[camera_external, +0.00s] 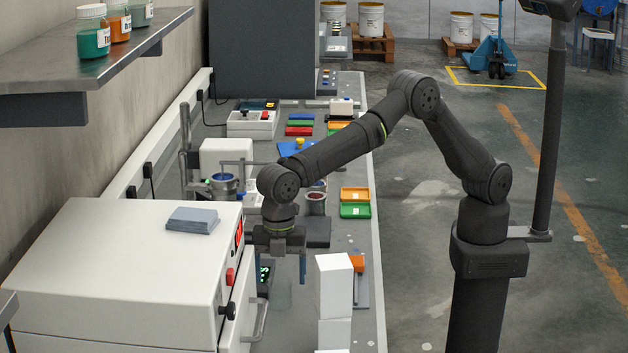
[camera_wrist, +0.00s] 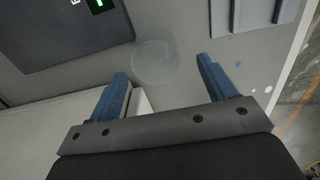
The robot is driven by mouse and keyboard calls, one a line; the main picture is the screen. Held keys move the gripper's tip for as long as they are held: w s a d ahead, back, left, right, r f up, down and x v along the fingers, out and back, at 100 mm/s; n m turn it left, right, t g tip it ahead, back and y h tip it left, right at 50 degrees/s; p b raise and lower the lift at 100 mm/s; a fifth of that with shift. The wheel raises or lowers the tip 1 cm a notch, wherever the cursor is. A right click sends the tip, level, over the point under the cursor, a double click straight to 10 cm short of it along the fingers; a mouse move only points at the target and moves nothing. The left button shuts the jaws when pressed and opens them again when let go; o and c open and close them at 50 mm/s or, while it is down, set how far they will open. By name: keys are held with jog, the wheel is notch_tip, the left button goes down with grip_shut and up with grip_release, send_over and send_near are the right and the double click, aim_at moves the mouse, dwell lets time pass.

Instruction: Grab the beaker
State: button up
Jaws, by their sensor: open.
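The beaker (camera_wrist: 155,63) is clear glass and hard to see against the grey bench. In the wrist view it lies just beyond my fingertips, roughly between them and nearer the left one. In the outside view it shows faintly on the bench (camera_external: 284,296), below my gripper (camera_external: 287,270). My gripper points down, open and empty, with its blue fingers spread apart; it also shows in the wrist view (camera_wrist: 161,72). The fingers appear to be above the beaker, not touching it.
A white oven-like unit (camera_external: 130,270) stands left of the beaker. A stack of white boxes (camera_external: 333,287) stands close on the right. A scale with a green display (camera_external: 264,277) is behind it. Orange (camera_external: 355,194) and green (camera_external: 355,211) trays sit farther back.

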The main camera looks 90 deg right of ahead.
aim_at(280, 294)
jog(key=f, duration=0.4)
jog(key=shift+w+d+f, duration=0.15)
jog(key=shift+d+f, duration=0.05)
jog(key=shift+f, duration=0.1)
jog(key=c, duration=1.1)
jog(key=shift+o, duration=0.2)
jog(key=shift+r, duration=0.1)
